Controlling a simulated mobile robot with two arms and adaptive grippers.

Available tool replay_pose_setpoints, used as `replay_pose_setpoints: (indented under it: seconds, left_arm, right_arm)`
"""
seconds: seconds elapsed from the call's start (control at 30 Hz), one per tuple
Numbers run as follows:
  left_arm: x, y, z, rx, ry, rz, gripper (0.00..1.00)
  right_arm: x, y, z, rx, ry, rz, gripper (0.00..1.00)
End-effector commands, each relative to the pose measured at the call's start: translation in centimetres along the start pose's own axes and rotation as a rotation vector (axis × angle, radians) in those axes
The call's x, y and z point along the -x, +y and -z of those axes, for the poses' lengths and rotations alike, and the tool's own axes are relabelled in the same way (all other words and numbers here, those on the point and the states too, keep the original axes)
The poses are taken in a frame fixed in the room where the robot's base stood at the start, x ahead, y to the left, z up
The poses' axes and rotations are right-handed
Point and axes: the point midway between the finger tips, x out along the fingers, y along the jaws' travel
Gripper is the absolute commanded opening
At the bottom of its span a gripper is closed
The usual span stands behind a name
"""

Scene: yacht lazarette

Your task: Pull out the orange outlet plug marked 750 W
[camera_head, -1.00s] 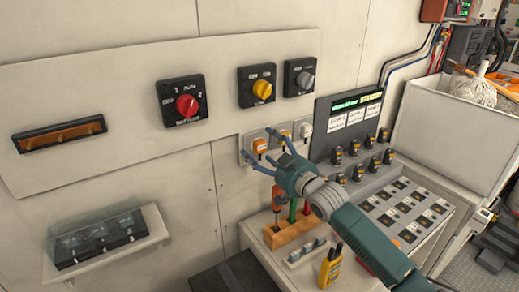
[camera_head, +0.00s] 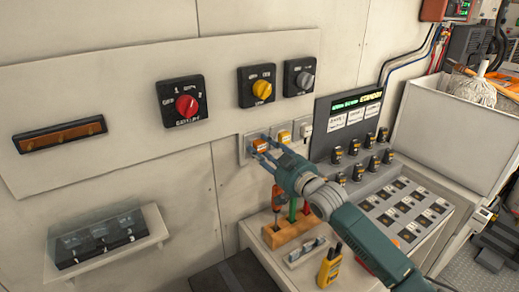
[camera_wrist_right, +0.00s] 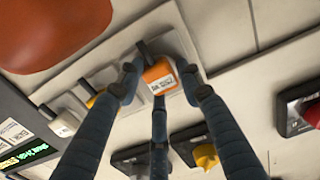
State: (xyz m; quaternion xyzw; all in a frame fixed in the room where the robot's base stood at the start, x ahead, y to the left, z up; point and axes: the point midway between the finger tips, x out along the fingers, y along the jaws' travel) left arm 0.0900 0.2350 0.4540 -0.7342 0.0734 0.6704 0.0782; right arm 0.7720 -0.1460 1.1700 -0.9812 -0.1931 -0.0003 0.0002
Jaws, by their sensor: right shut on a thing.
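The orange plug (camera_head: 259,144) sits in the left outlet of a row of three on the wall panel. In the right wrist view the orange plug (camera_wrist_right: 158,74) has a white label that appears upside down and seems to read 750 W. My right gripper (camera_head: 264,154) is shut on it; in the wrist view the fingers of my right gripper (camera_wrist_right: 158,88) press on its sides, with one finger at its near edge. The yellow plug (camera_head: 284,136) and the white plug (camera_head: 305,129) sit to its right. My left gripper is not in view.
Rotary switches with a red knob (camera_head: 187,106), a yellow knob (camera_head: 262,90) and a grey knob (camera_head: 305,80) are above. Below stand an orange tool holder (camera_head: 290,232) with screwdrivers and a yellow handheld device (camera_head: 330,266). A display panel (camera_head: 345,122) is at right.

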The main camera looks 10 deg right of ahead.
Motion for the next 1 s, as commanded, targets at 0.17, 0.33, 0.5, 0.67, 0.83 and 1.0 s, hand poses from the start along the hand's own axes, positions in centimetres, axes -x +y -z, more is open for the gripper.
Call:
replay_pose_setpoints:
  seconds: [0.17, 0.33, 0.5, 0.67, 0.83, 1.0]
  left_arm:
    - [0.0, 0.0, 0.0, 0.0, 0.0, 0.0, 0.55]
    - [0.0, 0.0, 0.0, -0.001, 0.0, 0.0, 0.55]
    - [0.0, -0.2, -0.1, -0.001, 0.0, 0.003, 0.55]
    - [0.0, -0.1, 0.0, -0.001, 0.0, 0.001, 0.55]
    - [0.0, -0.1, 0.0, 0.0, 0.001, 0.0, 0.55]
    - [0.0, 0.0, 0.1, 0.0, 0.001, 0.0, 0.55]
  right_arm:
    - [0.0, -0.1, -0.1, 0.0, -0.001, 0.001, 0.62]
    - [0.0, 0.0, -0.1, 0.0, -0.001, 0.001, 0.62]
    - [0.4, 0.0, -0.1, -0.001, -0.002, 0.0, 0.62]
    - [2.6, 0.0, -0.2, 0.001, -0.002, 0.001, 0.62]
    - [6.4, -0.1, -0.2, 0.002, -0.004, 0.001, 0.62]
    - [9.7, -0.1, -0.2, 0.002, -0.004, 0.001, 0.62]
